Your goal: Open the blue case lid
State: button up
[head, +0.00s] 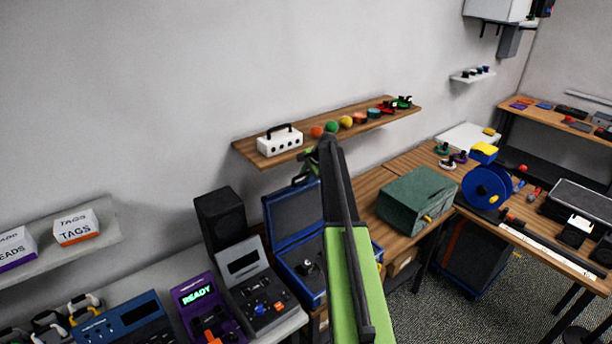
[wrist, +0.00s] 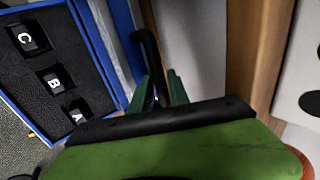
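The blue case (head: 285,268) stands on the bench left of my arm in the head view, its lid (head: 293,214) raised steeply behind the base. In the wrist view the case (wrist: 88,45) shows at the left, with black foam and slots marked A, B and C. My gripper (head: 308,170) is at the raised lid's upper edge, partly hidden by my arm. In the wrist view a dark curved bar (wrist: 150,55) runs down between the fingers of my gripper (wrist: 164,88). It looks like a handle; I cannot tell whether the fingers press on it.
A wooden shelf (head: 245,148) with a white box (head: 280,142) and coloured balls is just above my gripper. A black speaker (head: 219,216) and a grey device (head: 254,290) stand left of the case. A green box (head: 417,200) is to the right.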

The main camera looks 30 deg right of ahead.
jog(key=shift+a, duration=0.45)
jog(key=shift+r, duration=0.1)
jog(key=d+p+v, duration=0.1)
jog(key=p+v, duration=0.5)
jog(key=v, duration=0.1)
jog(key=shift+s+r, duration=0.1)
jog(key=shift+s, duration=0.05)
